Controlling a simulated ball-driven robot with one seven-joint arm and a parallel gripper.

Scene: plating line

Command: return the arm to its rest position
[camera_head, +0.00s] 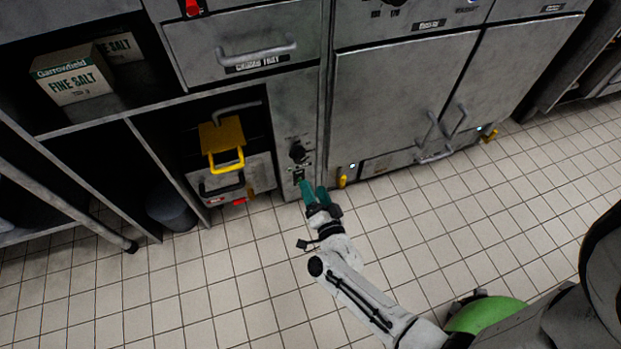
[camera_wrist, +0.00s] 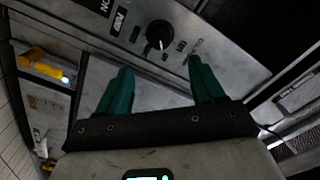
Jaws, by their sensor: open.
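My gripper (camera_head: 314,194) has two green fingers. In the head view it is at the end of my outstretched white arm, low in front of a narrow metal panel (camera_head: 294,126) with a black knob (camera_head: 297,152). In the wrist view my gripper (camera_wrist: 161,88) is open, with a clear gap between the fingers and nothing held. The black knob (camera_wrist: 158,36) shows beyond the fingertips, and I see it apart from them. Whether a fingertip touches the panel cannot be told.
Left of the panel is a bay with a yellow handle (camera_head: 226,160). Steel cabinet doors (camera_head: 396,95) with bar handles stand to the right. A salt box (camera_head: 72,78) sits on a shelf at upper left. The tiled floor (camera_head: 455,225) around my arm is clear.

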